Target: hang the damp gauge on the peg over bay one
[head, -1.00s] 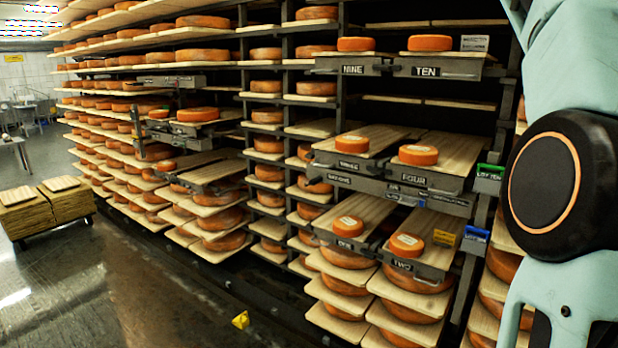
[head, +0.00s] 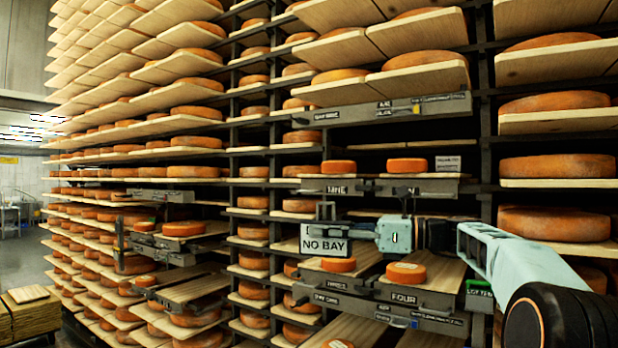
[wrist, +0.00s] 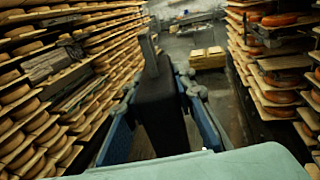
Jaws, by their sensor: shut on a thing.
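My gripper (head: 360,230) is in front of the racks, level with the space between bays nine and ten and bays three and four. It is shut on a dark slab-like thing with a grey upright piece, seen between my fingers in the wrist view (wrist: 160,115). In the head view the held thing, apparently the damp gauge (head: 325,241), shows a plate reading NO BAY and an upright bracket on top. It hangs clear in front of the shelves. Bay one is cut off at the bottom edge, where only a cheese top (head: 339,343) shows. I cannot make out its peg.
Drawer fronts labelled NINE (head: 337,187) and FOUR (head: 404,297) jut out from the racks around the arm, with small cheeses on their boards. A green label (head: 479,288) sits beside the arm. Open aisle floor shows at the far left.

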